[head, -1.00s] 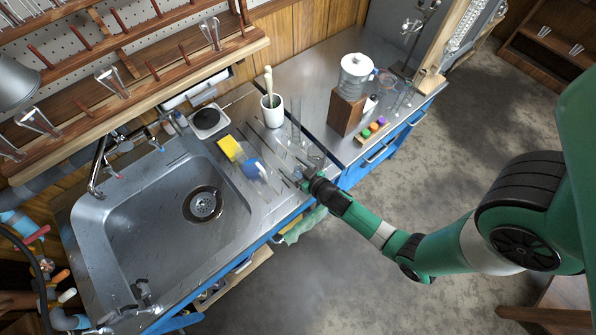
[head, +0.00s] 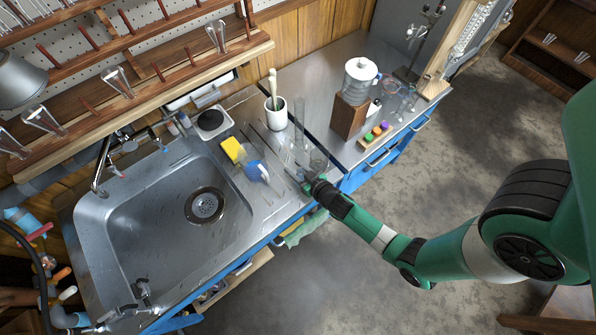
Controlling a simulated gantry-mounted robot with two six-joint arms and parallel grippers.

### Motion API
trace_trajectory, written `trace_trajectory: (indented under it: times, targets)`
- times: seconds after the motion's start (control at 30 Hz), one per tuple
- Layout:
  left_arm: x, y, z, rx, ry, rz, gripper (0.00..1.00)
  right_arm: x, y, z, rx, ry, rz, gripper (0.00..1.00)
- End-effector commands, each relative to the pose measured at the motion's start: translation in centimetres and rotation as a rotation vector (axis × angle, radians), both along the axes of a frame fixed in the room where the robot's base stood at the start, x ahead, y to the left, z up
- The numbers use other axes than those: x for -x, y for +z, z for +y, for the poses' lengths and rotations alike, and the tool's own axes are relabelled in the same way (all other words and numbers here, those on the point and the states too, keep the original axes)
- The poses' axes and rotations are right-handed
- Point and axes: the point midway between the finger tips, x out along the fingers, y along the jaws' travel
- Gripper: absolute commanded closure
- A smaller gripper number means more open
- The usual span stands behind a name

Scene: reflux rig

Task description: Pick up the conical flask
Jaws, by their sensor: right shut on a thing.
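My right gripper (head: 304,178) is over the drainboard near the counter's front edge, right of the sink. It is shut on clear glass at its fingertips, which looks like the conical flask (head: 295,159). The glass is faint against the steel, so its outline and whether its base touches the counter are hard to tell. My left gripper is not in view.
A tall clear cylinder (head: 299,122) stands just behind. A white pot (head: 276,115) holds a pestle-like tool. A blue-and-clear bottle (head: 255,171) and yellow sponge (head: 233,150) lie left, beside the sink (head: 130,235). A wooden block (head: 348,118) stands right.

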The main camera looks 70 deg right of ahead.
Motion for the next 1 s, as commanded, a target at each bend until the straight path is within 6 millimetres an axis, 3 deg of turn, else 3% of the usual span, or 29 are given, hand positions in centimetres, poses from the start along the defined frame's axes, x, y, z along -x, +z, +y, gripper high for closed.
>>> trace_trajectory:
  times: [0.3,0.5,1.0]
  targets:
    - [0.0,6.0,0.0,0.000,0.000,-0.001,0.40,0.0,6.7,0.0,-0.001,-0.001,-0.002,1.00]
    - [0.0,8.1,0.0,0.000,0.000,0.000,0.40,0.0,9.6,0.0,0.000,0.000,0.000,1.00]
    - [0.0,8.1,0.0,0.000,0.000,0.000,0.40,-0.2,9.9,0.3,0.000,0.008,0.000,1.00]
